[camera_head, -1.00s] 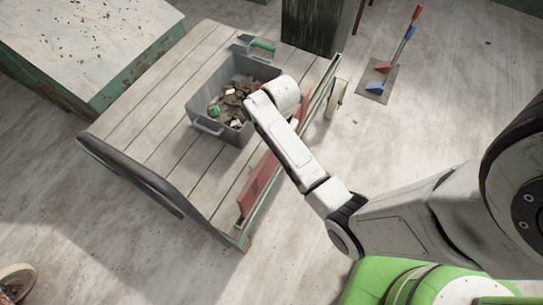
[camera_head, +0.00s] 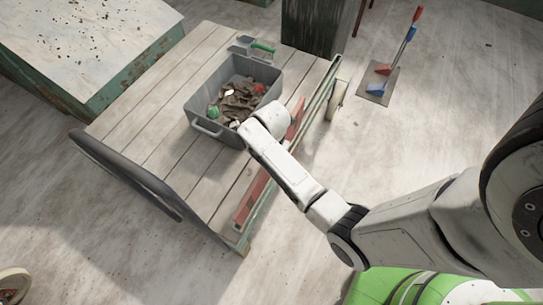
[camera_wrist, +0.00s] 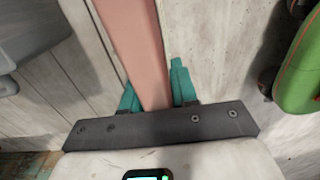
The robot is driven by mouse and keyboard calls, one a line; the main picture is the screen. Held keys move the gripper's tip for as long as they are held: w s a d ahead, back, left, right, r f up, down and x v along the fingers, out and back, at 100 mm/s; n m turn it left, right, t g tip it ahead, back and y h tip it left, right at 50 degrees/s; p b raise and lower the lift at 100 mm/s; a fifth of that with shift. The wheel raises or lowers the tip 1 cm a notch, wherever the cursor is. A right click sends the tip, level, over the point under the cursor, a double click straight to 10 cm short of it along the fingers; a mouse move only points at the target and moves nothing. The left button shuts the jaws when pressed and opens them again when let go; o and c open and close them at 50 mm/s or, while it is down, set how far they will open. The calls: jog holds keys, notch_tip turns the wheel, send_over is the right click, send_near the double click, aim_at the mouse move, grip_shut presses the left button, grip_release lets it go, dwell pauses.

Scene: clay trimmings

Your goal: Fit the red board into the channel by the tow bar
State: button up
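The red board (camera_head: 251,198) lies lengthwise along the right edge of the slatted cart in the head view, its middle hidden by my arm. It also runs between my fingers in the wrist view (camera_wrist: 138,45). My gripper (camera_wrist: 156,92) has teal fingers on both sides of the board, closed on it. In the head view its fingers are hidden behind my wrist. A narrow green rail (camera_head: 325,92) follows the cart's right edge. The dark curved tow bar (camera_head: 125,172) is at the cart's near-left end. I cannot tell whether the board sits inside a channel.
A grey bin (camera_head: 205,105) of clay scraps stands on the cart deck (camera_head: 165,110), left of my wrist. A green-handled tool (camera_head: 262,47) lies behind it. A speckled green-sided block (camera_head: 85,45) is at upper left. A dustpan-like set (camera_head: 378,85) stands on the floor at right.

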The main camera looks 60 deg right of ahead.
jog(key=o, duration=0.3)
jog(key=shift+w+d+r, duration=0.1)
jog(key=shift+d+r, duration=0.05)
jog(key=shift+r, duration=0.1)
notch_tip(320, 180, up, 12)
jog(key=p, duration=0.3)
jog(key=shift+p, duration=0.4)
jog(key=s+a+r+m, duration=0.1)
jog(key=s+a+m, duration=0.2)
jog(key=m, duration=0.3)
jog(key=s+a+m, duration=0.4)
jog(key=s+m, duration=0.2)
jog(key=s+a+r+m+t, duration=0.1)
jog(key=s+a+m, duration=0.3)
jog(key=m, duration=0.2)
jog(key=shift+s+a+r+m, duration=0.2)
jog(key=shift+s+r+m, duration=0.1)
jog(key=shift+s+m, duration=0.1)
notch_tip(320, 180, up, 12)
jog(key=p, duration=1.2)
